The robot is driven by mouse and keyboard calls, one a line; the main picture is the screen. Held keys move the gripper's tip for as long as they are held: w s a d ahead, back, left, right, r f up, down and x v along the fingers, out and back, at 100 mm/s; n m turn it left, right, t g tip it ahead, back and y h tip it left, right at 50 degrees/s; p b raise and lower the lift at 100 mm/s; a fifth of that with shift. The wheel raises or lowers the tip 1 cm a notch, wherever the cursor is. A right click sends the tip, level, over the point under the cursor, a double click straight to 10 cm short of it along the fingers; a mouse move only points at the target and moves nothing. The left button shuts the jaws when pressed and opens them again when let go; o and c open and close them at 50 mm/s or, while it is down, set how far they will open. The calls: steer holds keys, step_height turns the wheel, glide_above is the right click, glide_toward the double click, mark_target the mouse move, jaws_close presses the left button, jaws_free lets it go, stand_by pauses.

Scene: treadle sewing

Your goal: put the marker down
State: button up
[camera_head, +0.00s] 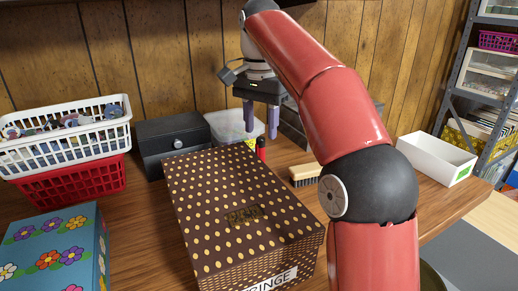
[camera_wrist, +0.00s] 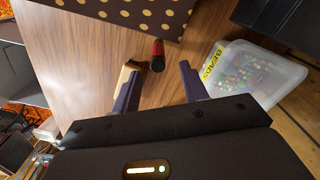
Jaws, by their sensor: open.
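The red marker with a black end (camera_head: 261,146) appears to stand upright on the wooden table, behind the dotted brown box, which hides its lower part in the head view. In the wrist view the marker (camera_wrist: 157,52) lies just beyond the gap between the fingertips, black end towards me. My gripper (camera_head: 261,134) is open and empty, fingers pointing down, just above the marker. In the wrist view the gripper (camera_wrist: 158,73) has its two purple fingers spread apart, neither visibly touching the marker.
The dotted box (camera_head: 240,215) stands in front. A clear bead box (camera_head: 232,127) is close by; it also shows in the wrist view (camera_wrist: 250,75). A wooden brush (camera_head: 304,174) lies to the right. A black box (camera_head: 174,143) and baskets (camera_head: 70,180) stand left, a white tray (camera_head: 436,160) right.

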mark_target(261, 154)
steer(key=shift+s+f+b, duration=0.2)
steer(key=shift+f+b, duration=0.4)
steer(key=shift+f, duration=3.2)
steer(key=shift+c, duration=0.3)
jaws_close()
